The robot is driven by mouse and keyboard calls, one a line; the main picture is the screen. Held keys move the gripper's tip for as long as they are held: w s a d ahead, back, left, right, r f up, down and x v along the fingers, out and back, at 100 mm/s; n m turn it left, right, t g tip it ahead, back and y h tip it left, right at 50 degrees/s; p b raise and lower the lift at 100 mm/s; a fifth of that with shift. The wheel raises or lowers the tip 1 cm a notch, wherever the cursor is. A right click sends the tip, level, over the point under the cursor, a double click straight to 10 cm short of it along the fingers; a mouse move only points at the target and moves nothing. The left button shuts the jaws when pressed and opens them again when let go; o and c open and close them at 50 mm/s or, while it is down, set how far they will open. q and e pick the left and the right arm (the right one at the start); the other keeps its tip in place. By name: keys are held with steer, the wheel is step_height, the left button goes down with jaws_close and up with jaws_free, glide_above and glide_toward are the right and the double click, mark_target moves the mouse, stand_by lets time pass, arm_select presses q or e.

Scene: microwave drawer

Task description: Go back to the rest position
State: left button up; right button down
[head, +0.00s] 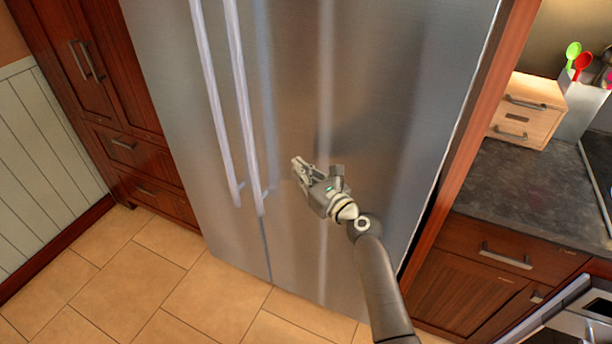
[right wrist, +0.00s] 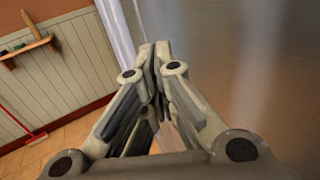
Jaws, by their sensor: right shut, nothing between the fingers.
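My right gripper (head: 299,164) is shut and empty, in front of the steel fridge (head: 375,80) in the head view. It is to the right of the two long vertical fridge handles (head: 245,115). The right wrist view shows its fingertips (right wrist: 156,50) together, with nothing between them. The fridge door also shows in the right wrist view (right wrist: 250,60). I cannot tell how wide the gap between the gripper and the fridge door is. My left gripper is not in view.
A dark counter (head: 510,180) with a small wooden drawer box (head: 527,112) and a utensil holder (head: 582,105) stands at the right. Wooden cabinets (head: 95,60) are at the left. An appliance corner (head: 565,320) shows at the lower right. The tiled floor (head: 140,275) is clear at the lower left.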

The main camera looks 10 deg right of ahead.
steer(key=s+d+f+n+g+h, duration=0.25)
steer(key=s+f+n, duration=0.35)
steer(key=f, duration=0.7)
steer(key=s+d+f+n+g+h, duration=0.1)
steer(key=s+f+n+g, duration=0.25)
steer(key=s+f, duration=0.65)
steer(key=s+d+f+n+g+h, duration=0.15)
steer(key=s+f+n, duration=0.3)
steer(key=f, duration=1.05)
steer(key=s+d+f+n+g+h, duration=0.1)
steer(key=s+f+n, duration=0.5)
steer(key=s, duration=0.6)
steer(key=s+d+f+n+g+h, duration=0.1)
steer(key=s+d+f+n+g, duration=0.3)
steer(key=s, duration=0.9)
steer(key=s+d+f+n+g+h, duration=0.1)
steer(key=s+d+f+n, duration=0.4)
steer(key=s, duration=0.8)
step_height(320, 180, down, 3)
steer(key=n+g, duration=0.1)
steer(key=n, duration=0.3)
steer(key=shift+s, duration=0.15)
steer(key=shift+g, duration=0.25)
